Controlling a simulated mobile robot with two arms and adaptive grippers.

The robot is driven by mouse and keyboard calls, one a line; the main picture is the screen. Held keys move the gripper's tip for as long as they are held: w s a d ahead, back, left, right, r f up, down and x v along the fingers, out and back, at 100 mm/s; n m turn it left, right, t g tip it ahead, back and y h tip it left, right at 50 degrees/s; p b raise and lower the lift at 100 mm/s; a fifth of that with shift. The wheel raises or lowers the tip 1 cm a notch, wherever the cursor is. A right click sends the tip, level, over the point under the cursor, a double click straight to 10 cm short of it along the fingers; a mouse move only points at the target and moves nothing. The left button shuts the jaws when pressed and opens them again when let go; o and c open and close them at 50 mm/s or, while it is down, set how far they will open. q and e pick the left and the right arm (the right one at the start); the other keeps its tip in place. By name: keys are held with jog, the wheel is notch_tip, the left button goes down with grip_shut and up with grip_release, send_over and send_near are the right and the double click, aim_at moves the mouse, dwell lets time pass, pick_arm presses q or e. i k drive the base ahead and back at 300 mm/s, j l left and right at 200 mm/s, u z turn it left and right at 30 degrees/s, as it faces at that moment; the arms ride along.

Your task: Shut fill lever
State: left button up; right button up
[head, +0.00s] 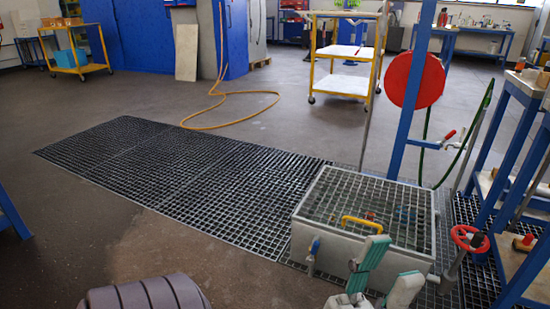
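A red-handled lever (449,135) sits on a thin upright pipe beside a green hose at the right. A small blue-handled lever (314,247) hangs upright on the front left of a grey box with a grated lid (308,228). I cannot tell from the picture which one is the fill lever. My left gripper (395,258) is at the bottom, in front of the box, right of the blue handle and below the red lever. Its teal-padded fingers stand apart with nothing seen between them. My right gripper is not in view.
A yellow handle (362,222) stands on the lid. A red handwheel (468,238) and a blue rack (510,190) are close on the right. A blue post with a red disc (413,80) rises behind the box. Floor grating (190,175) is clear to the left.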

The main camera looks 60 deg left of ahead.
aim_at(311, 260)
jog(key=u, duration=1.45)
